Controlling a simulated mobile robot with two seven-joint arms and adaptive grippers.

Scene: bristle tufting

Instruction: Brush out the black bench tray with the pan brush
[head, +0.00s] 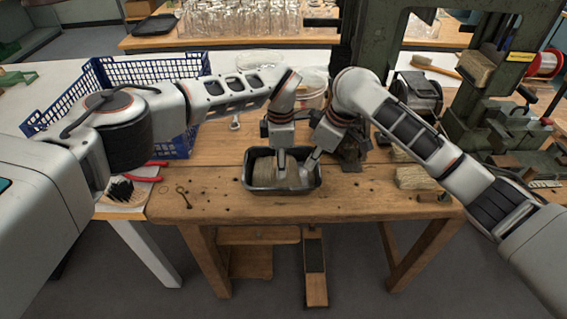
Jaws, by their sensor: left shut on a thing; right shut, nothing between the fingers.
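The black bench tray (249,180) sits near the front edge of the wooden bench, in the middle of the head view. A pale tan mass, which looks like the pan brush (284,179), lies low inside it. My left gripper (281,163) points straight down into the tray and is shut on the brush; the grip itself is small and partly hidden. My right gripper (309,162) is shut and empty, slanting down over the tray's right part, close beside the left one. The tray floor is mostly hidden.
A blue crate (70,105) stands at the left, with red-handled pliers (150,170) and a pad of dark bristles (121,191) in front. A white tub (311,90) stands behind my wrists. Wooden blocks (415,179) and a green machine (480,125) are at the right.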

